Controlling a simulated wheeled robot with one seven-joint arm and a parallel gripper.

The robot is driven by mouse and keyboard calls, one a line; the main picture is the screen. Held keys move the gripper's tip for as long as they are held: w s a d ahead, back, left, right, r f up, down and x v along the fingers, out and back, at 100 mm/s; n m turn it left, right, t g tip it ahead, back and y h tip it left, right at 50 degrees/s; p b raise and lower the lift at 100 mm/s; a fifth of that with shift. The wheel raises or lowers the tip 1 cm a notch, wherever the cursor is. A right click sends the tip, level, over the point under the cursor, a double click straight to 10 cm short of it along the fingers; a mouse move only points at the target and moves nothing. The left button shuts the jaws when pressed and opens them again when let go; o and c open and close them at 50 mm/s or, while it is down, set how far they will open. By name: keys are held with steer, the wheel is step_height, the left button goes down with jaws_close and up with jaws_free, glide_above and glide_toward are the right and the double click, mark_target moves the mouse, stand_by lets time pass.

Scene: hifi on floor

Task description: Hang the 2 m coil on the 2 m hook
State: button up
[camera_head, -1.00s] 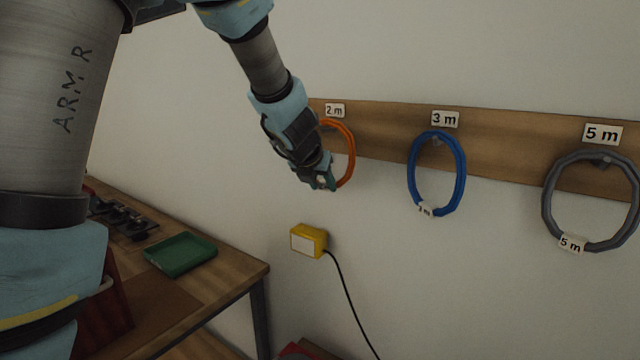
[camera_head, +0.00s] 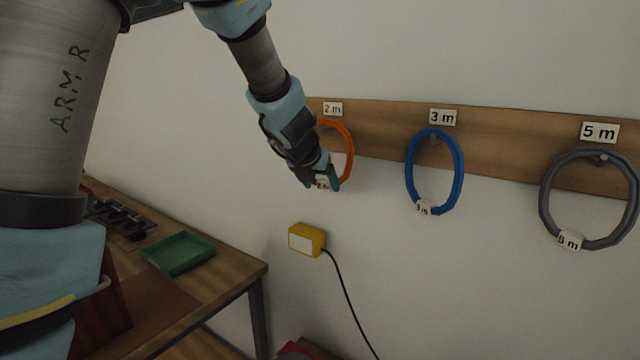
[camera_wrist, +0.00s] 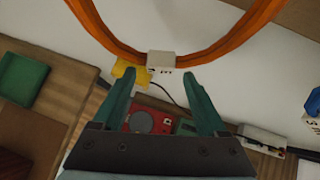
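The orange coil (camera_head: 347,150) is against the wooden board under the 2 m label (camera_head: 333,109); my arm covers its left part. The 2 m hook is hidden, so I cannot tell whether the coil bears on it. My gripper (camera_head: 325,182) is at the bottom of the coil, by its white tag. In the wrist view my gripper (camera_wrist: 160,78) has its two green fingers spread apart. The coil (camera_wrist: 225,45) and its white tag (camera_wrist: 162,62) show just beyond the fingertips, with nothing clamped.
A blue coil (camera_head: 408,170) hangs under the 3 m label (camera_head: 443,117), and a grey coil (camera_head: 546,205) under the 5 m label (camera_head: 599,132). A yellow box (camera_head: 307,239) with a black cable is on the wall below. A table with a green tray (camera_head: 179,253) is at lower left.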

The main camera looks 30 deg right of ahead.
steer(key=p+v, duration=0.6)
steer(key=v, duration=0.5)
step_height(320, 180, down, 7)
steer(key=b, duration=0.7)
stand_by(0.9)
steer(key=shift+f, duration=0.1)
steer(key=s+a+b, duration=0.1)
steer(key=s+a, duration=0.4)
steer(key=a, duration=0.5)
steer(key=shift+s+a, duration=0.25)
steer(key=shift+s, duration=0.1)
stand_by(1.3)
stand_by(0.3)
